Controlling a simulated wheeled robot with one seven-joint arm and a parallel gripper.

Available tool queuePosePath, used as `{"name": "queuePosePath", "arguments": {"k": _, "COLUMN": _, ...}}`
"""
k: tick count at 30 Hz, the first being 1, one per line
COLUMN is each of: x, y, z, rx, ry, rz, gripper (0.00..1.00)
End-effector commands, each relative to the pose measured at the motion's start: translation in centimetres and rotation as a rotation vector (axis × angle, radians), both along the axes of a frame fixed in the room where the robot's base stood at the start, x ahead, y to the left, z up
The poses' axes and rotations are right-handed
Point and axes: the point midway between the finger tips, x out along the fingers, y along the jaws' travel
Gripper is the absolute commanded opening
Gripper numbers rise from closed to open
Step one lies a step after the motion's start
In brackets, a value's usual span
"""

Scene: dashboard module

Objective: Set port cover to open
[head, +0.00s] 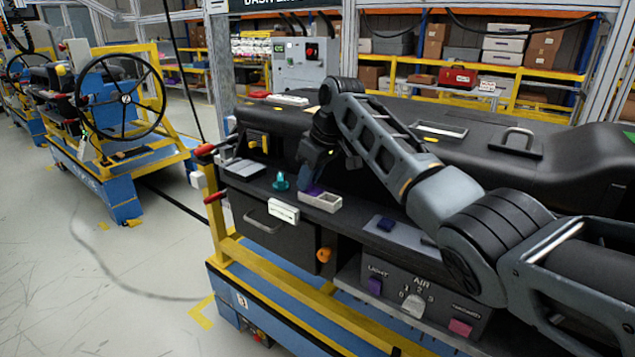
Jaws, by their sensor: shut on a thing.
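My arm reaches from the right over the black dashboard module, and my gripper (312,182) points down at its front ledge. The gripper is shut on a small dark purple piece (315,190) at the left end of a pale open-topped box (325,203). The fingertips are small and dark here, so the exact grip is unclear. No part is labelled as the port cover; I cannot tell for sure whether the purple piece is it. A grey flat panel (243,167) lies on the ledge further left.
A teal knob (280,182) stands close left of the gripper. A white label block (284,211) and a drawer handle (262,222) are on the front below. A dark blue button (386,224) and the AIR panel (412,290) are to the right.

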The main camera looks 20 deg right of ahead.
Motion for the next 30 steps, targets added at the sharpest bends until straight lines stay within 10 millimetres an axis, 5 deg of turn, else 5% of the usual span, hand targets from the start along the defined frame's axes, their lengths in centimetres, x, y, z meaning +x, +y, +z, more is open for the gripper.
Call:
{"name": "queuePosePath", "arguments": {"k": 8, "x": 0.1, "y": -0.1, "z": 0.1, "rx": 0.0, "ry": -0.002, "rz": -0.003, "gripper": 0.0}}
{"name": "queuePosePath", "arguments": {"k": 9, "x": 0.1, "y": -0.1, "z": 0.1, "rx": 0.0, "ry": -0.002, "rz": -0.003, "gripper": 0.27}}
{"name": "queuePosePath", "arguments": {"k": 16, "x": 0.0, "y": 0.0, "z": 0.1, "rx": 0.0, "ry": -0.001, "rz": -0.001, "gripper": 0.49}}
{"name": "queuePosePath", "arguments": {"k": 25, "x": -0.1, "y": -0.1, "z": 0.4, "rx": 0.0, "ry": -0.001, "rz": -0.001, "gripper": 0.49}}
{"name": "queuePosePath", "arguments": {"k": 30, "x": -0.7, "y": -0.6, "z": 2.4, "rx": 0.001, "ry": -0.005, "rz": 0.0, "gripper": 0.49}}
